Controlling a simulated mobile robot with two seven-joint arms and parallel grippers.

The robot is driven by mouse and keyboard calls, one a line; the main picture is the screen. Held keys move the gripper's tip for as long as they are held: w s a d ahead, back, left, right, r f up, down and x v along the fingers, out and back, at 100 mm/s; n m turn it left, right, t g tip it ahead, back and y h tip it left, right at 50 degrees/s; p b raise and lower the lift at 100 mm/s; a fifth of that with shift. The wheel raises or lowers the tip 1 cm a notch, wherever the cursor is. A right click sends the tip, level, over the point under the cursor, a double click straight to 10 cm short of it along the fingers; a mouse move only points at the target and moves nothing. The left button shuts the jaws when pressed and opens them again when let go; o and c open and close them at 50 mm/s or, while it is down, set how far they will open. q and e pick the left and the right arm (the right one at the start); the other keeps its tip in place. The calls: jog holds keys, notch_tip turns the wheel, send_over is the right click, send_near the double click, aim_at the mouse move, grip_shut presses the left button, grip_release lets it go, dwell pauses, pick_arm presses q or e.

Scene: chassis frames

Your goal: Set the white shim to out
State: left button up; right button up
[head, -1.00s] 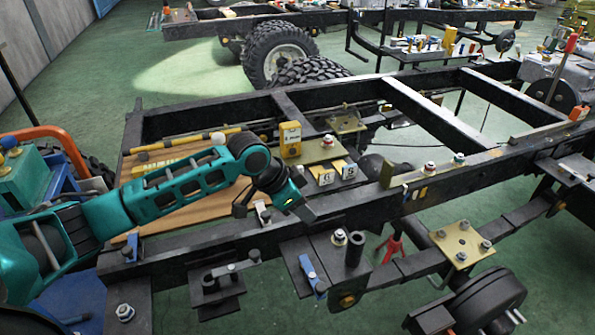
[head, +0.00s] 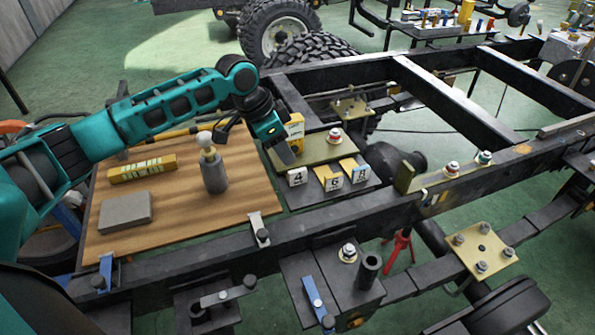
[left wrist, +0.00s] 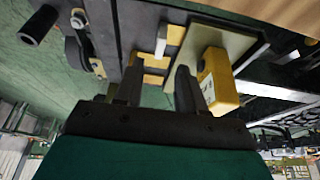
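A white-faced block marked 4 (head: 297,177) stands on a dark plate beside the blocks marked 6 (head: 332,179) and 8 (head: 358,171). I cannot tell for sure which piece is the white shim. My left gripper (head: 281,150) hangs just above and behind the 4 block, beside a yellow box (head: 295,124). In the left wrist view its two fingers (left wrist: 156,88) are apart, with white and yellow pieces beyond them; nothing is visibly held. My right gripper is not in view.
A wooden board (head: 165,220) carries a grey block (head: 125,212), a yellow bar (head: 142,168) and a grey cylinder with a pale knob (head: 214,172). A brass plate (head: 318,149) lies behind the numbered blocks. The black chassis rail (head: 330,212) runs in front.

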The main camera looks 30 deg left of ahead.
aim_at(297, 171)
pick_arm(q)
jog(key=b+x, duration=0.1)
jog(key=x, duration=0.8)
jog(key=shift+f+b, duration=0.1)
jog(key=shift+b, duration=0.25)
jog(key=shift+c, duration=0.3)
grip_shut()
